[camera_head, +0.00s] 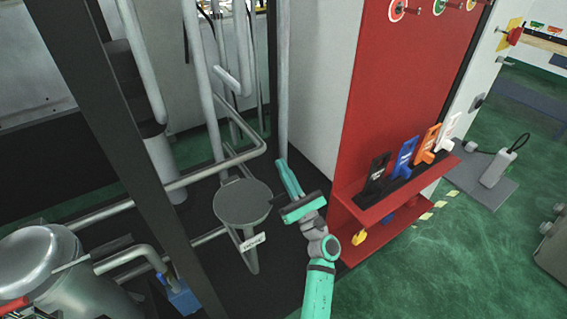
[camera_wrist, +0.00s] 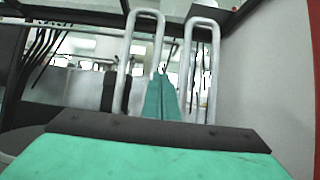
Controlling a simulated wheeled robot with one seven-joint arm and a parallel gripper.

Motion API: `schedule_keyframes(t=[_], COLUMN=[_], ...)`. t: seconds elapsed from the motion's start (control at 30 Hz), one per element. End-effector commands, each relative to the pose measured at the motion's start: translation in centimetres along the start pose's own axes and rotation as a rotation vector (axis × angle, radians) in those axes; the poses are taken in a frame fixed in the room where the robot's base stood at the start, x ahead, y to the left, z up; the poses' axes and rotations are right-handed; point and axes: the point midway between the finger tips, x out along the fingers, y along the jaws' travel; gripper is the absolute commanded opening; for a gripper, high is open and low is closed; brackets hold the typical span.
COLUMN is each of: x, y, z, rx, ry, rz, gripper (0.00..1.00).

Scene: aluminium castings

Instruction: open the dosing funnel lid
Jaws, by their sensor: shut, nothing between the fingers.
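The dosing funnel lid (camera_head: 243,202) is a flat grey disc on top of the funnel, left of my gripper in the head view. It looks level and shut. A small white label (camera_head: 253,242) is on the funnel below it. My gripper (camera_head: 281,165) is teal, shut and empty. It points away from me, past the right side of the lid, and looks apart from it. In the wrist view my shut fingers (camera_wrist: 162,92) point forward toward pale bent pipes. I cannot make out the lid surely there.
Grey pipes (camera_head: 215,115) stand behind and left of the lid. A dark post (camera_head: 120,150) crosses the left side. A red panel (camera_head: 390,90) with a shelf of coloured tags (camera_head: 404,160) stands close on the right. A metal vessel (camera_head: 45,260) is at lower left.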

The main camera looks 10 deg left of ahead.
Motion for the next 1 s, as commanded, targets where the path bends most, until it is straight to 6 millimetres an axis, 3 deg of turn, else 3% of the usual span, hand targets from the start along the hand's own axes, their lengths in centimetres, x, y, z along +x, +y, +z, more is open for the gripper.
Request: schedule_keyframes(t=[0.07,0.5,1.0], x=[-1.1,-9.5,-11.6], y=[0.0,-0.2,0.4], z=[-1.4,-0.9,-1.1], rx=[0.006,-0.001,0.039], ry=[0.002,0.000,-0.004], rz=[-0.002,-0.004,-0.017], gripper=[0.00,0.00,0.00])
